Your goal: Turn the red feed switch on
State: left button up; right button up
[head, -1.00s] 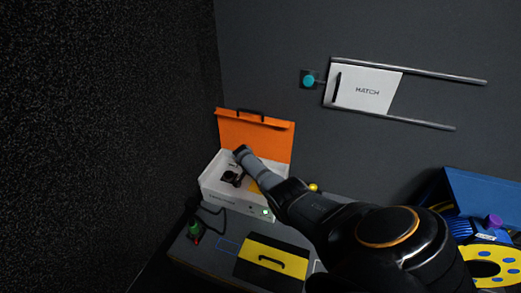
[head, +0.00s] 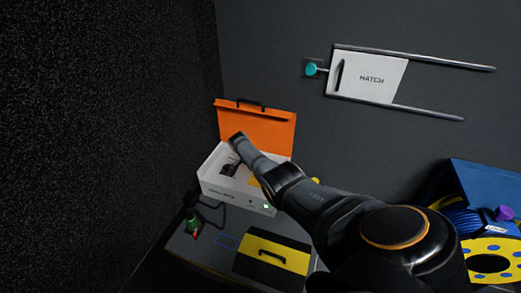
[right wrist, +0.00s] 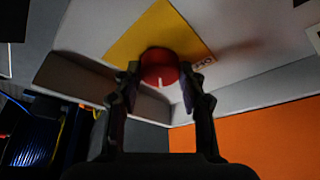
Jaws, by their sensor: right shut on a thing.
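The red feed switch (right wrist: 160,66) is a round red knob with a pale mark. It sits on a yellow plate (right wrist: 150,30) inside the white box (head: 235,196) with the raised orange lid (head: 255,127). My right gripper (right wrist: 160,88) is shut on the knob, one finger on each side. In the head view my right arm reaches over the box front, with the gripper (head: 229,168) down inside it; the switch is hidden there. Part of a printed label shows beside the plate, too unclear to read. My left gripper is not in view.
A yellow and black case (head: 272,256) lies before the box. A green item with a cable (head: 193,225) is at the table's left. A hatch (head: 368,77) is on the wall. A blue bin (head: 485,190) and a yellow reel (head: 490,263) are at right.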

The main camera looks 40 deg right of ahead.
jog(key=o, duration=1.1)
jog(key=shift+o, duration=0.2)
jog(key=v, duration=1.2)
